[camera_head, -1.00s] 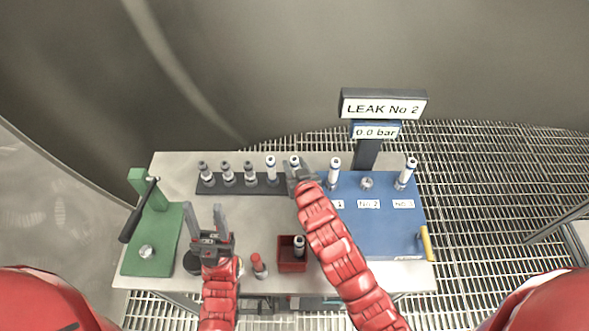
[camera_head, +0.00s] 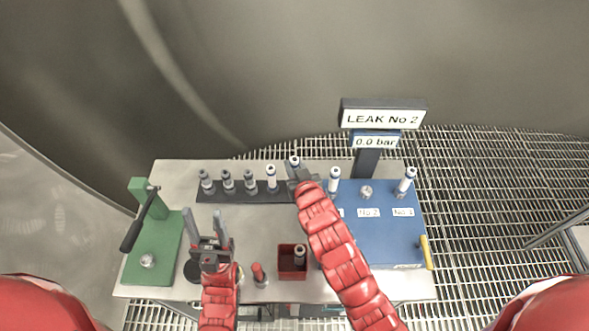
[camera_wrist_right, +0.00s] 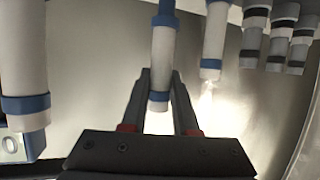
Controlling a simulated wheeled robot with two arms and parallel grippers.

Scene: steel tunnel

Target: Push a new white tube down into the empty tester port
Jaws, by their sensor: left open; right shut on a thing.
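My right gripper (camera_head: 298,180) is shut on a white tube (camera_head: 295,163) at the right end of the dark rack (camera_head: 238,196). The right wrist view shows this tube (camera_wrist_right: 162,65), with blue bands, between the fingers (camera_wrist_right: 160,100). Whether its lower end is clear of the rack is hidden. The blue tester (camera_head: 385,235) has an empty metal port at No 2 (camera_head: 366,192). White tubes stand in the ports left (camera_head: 334,181) and right (camera_head: 406,183) of it. My left gripper (camera_head: 208,232) is open and empty over the table's front left.
The rack also holds a white tube (camera_head: 271,177) and grey tubes (camera_head: 228,181). A red box (camera_head: 290,268) holds a dark-banded tube (camera_head: 299,254). A green lever press (camera_head: 150,265) stands left. The sign (camera_head: 383,116) rises behind the tester. A yellow handle (camera_head: 426,252) is at its right.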

